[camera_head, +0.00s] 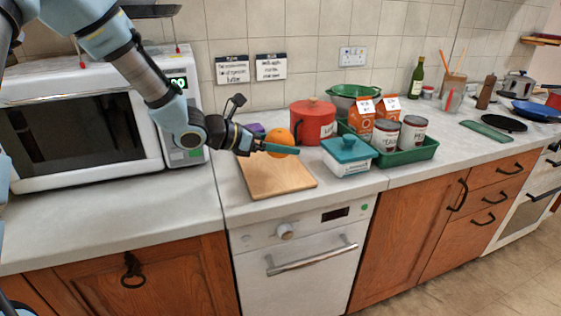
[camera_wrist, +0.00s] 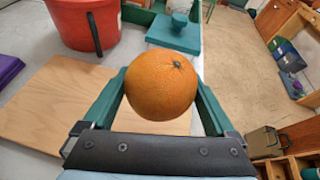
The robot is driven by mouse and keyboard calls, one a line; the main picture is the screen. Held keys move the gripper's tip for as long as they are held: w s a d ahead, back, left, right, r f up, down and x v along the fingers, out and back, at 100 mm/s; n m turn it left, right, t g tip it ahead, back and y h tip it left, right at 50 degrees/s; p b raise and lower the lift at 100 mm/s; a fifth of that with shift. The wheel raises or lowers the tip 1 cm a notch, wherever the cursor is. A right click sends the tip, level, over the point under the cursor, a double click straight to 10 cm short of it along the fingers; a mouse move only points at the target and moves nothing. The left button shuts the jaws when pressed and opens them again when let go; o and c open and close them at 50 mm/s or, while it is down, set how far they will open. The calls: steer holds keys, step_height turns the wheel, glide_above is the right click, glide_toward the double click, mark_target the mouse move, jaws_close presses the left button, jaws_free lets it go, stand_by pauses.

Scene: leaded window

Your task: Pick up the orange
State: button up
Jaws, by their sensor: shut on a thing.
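The orange (camera_wrist: 160,88) is held between the two green fingers of my gripper (camera_wrist: 163,92) in the wrist view. In the head view the orange (camera_head: 280,140) shows behind a finger of my gripper (camera_head: 278,148), above the back part of a wooden board (camera_head: 275,181). In the wrist view the board (camera_wrist: 50,105) lies below and to the left of the orange, apart from it.
A red pot (camera_head: 312,122) and a white box with a green lid (camera_head: 348,152) stand right of the board. A green tray (camera_head: 420,152) holds cartons and cans. A microwave (camera_head: 90,125) stands at the left. The counter in front of it is clear.

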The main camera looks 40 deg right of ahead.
mark_target(281, 129)
step_height(281, 129, up, 12)
steer(key=shift+r+b, duration=0.15)
steer(key=shift+b, duration=0.25)
